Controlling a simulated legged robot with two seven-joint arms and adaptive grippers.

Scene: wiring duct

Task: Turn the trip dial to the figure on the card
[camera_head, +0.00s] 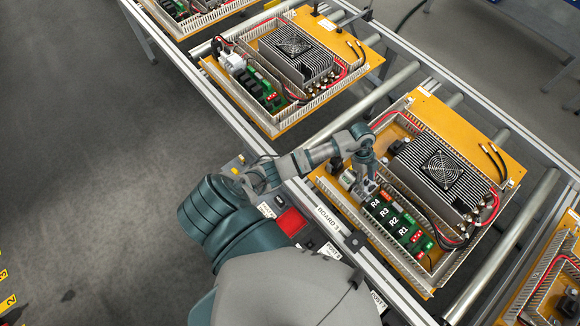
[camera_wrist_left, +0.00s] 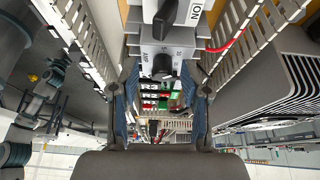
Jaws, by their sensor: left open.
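In the head view my left gripper (camera_head: 367,178) reaches down over the left end of the relay row on the board marked BOARD 3 and largely hides the dial. No card with a clearly readable figure shows.
Relays marked R1 to R4 (camera_head: 394,222) and a finned fan unit (camera_head: 442,170) share the board. Another board (camera_head: 290,65) lies farther back on the rails.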

